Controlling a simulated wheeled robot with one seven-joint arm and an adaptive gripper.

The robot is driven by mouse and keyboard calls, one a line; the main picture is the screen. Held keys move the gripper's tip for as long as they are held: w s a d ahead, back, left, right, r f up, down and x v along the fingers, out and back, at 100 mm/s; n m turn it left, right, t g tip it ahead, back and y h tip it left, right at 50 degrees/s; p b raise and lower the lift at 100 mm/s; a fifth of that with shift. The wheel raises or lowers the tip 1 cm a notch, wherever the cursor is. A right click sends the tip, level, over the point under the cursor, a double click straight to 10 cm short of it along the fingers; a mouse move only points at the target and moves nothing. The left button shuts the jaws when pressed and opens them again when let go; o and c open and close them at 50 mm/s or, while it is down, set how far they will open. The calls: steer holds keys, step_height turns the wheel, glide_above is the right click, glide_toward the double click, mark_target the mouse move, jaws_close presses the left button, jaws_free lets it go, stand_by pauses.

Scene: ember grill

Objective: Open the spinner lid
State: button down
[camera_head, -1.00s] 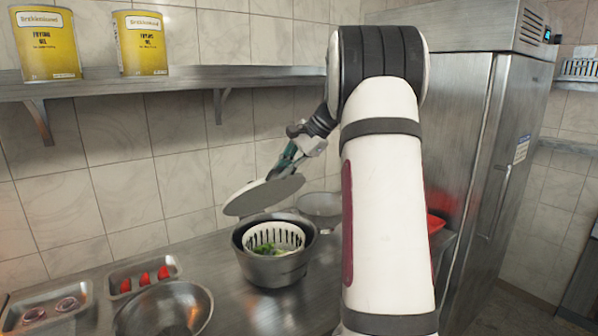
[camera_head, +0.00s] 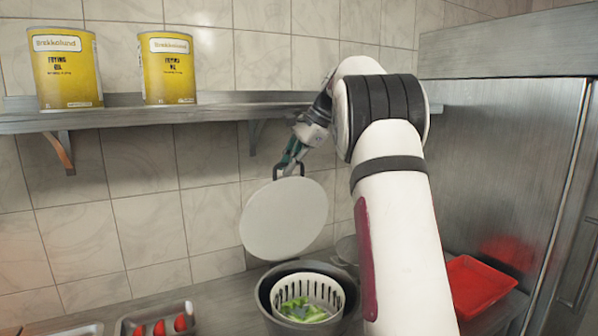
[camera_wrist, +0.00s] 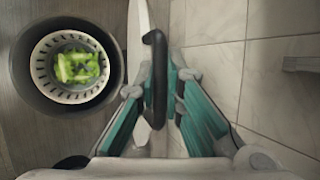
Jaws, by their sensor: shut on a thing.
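The spinner lid (camera_head: 284,222) is a grey-white disc, tilted steeply and held in the air above and behind the spinner. My gripper (camera_head: 290,168) is shut on its dark handle, which also shows between the fingers in the wrist view (camera_wrist: 155,80). There the lid (camera_wrist: 138,40) is seen edge-on. The spinner (camera_head: 266,290) stands uncovered on the counter, a dark grey bowl with a white slotted basket (camera_head: 340,293) inside. Green leaves (camera_head: 302,310) lie in the basket. The spinner (camera_wrist: 30,95) is left of my gripper in the wrist view.
Two yellow frying oil cans (camera_head: 68,75) stand on a metal shelf (camera_head: 220,108) above the counter. A red tray (camera_head: 478,285) is at right, near the steel fridge (camera_head: 500,160). A tray with red pieces (camera_head: 125,328) is at front left. The tiled wall is close behind the lid.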

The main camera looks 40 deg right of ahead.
steer(key=shift+w+d+r, duration=0.1)
steer(key=shift+w, duration=0.3)
steer(key=c, duration=1.7)
jaws_free()
steer(key=v, duration=1.2)
